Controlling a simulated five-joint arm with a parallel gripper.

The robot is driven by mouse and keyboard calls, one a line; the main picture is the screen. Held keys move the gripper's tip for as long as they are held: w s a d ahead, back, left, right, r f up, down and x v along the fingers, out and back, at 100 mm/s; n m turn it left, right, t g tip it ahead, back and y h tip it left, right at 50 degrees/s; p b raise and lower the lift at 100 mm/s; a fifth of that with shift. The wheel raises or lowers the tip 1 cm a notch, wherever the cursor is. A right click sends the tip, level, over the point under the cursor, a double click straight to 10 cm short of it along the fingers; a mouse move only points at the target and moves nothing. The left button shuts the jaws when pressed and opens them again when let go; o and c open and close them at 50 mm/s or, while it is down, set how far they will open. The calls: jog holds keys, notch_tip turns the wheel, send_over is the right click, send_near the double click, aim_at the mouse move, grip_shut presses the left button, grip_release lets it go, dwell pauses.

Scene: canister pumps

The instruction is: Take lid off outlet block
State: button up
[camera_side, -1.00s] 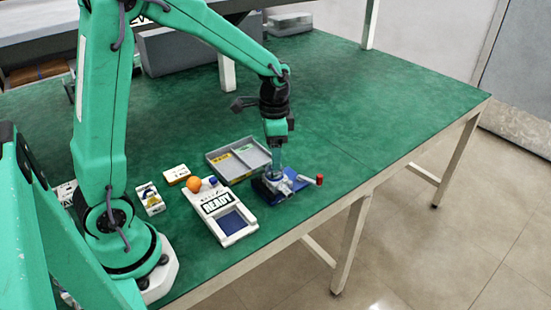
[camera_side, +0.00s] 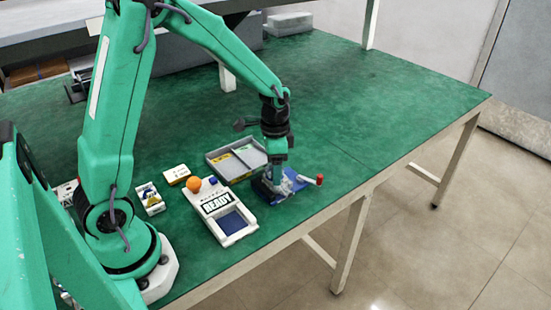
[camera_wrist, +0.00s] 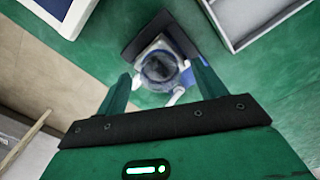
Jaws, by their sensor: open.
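The outlet block (camera_side: 263,189) is a grey and dark assembly on a blue base near the table's front edge in the side view. In the wrist view the block (camera_wrist: 140,50) lies straight ahead, with a round dark-topped piece (camera_wrist: 159,66), perhaps the lid, at its middle. My gripper (camera_side: 273,172) points down over the block in the side view. In the wrist view my open gripper (camera_wrist: 157,88) has one finger to each side of the round piece, with nothing clearly held. The fingertips and any contact are hidden or too small to tell.
A white READY tray (camera_side: 228,236) with a dark blue pad stands left of the block. A grey divided tray (camera_side: 222,173) is behind it. A red-tipped handle (camera_side: 319,180) sticks out right. An orange ball (camera_side: 193,184) and small boxes are left. The table's right side is clear.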

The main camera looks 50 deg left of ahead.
jog(key=c, duration=1.1)
jog(key=shift+o, duration=0.2)
jog(key=shift+r, duration=0.2)
jog(key=shift+r, duration=0.6)
jog(key=r, duration=0.1)
jog(key=d+r, duration=0.1)
jog(key=r, duration=0.1)
jog(key=shift+s+r, duration=0.1)
jog(key=shift+s, duration=0.1)
jog(key=s+d+r, duration=0.5)
jog(key=d+r, duration=0.1)
jog(key=d, duration=0.3)
jog(key=shift+d+r, duration=0.15)
jog(key=shift+d, duration=0.1)
